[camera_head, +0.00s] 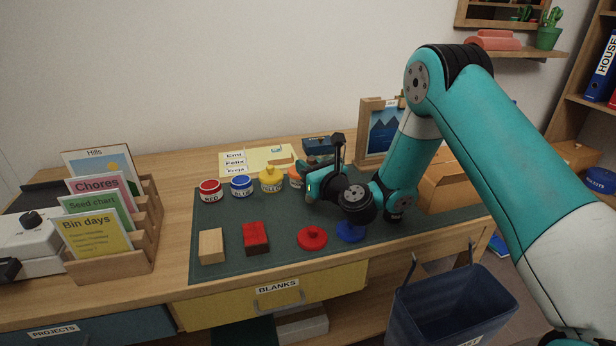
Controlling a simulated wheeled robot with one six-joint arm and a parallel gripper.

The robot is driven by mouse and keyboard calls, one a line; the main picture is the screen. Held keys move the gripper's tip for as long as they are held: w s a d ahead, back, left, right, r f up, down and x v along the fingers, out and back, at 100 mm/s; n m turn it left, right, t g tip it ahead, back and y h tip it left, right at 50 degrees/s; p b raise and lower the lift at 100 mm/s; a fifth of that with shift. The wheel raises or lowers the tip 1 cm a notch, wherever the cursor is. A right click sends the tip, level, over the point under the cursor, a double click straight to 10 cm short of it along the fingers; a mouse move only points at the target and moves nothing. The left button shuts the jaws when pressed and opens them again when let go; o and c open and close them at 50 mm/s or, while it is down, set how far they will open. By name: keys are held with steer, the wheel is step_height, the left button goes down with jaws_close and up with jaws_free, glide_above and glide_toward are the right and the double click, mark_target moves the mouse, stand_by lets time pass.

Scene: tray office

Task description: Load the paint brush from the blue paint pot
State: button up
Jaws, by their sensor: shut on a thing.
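The blue paint pot (241,187) stands upright and open on the dark green mat (275,215), between the red and yellow pots. A blue lid (350,233) lies on the mat near its right front. My gripper (308,183) is low over the mat, to the right of the blue pot and apart from it, beside the orange pot. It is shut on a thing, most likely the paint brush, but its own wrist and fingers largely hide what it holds. I cannot make out the bristles.
Red (210,191), yellow (271,180) and orange (296,178) pots share the blue pot's row. A red lid (312,238), a red block (256,238) and a wooden block (211,246) lie in front. A card rack (148,230) stands left; a framed picture (371,135) stands behind.

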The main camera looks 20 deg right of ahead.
steer(key=shift+f, duration=0.3)
steer(key=shift+f, duration=0.15)
steer(key=o, duration=0.9)
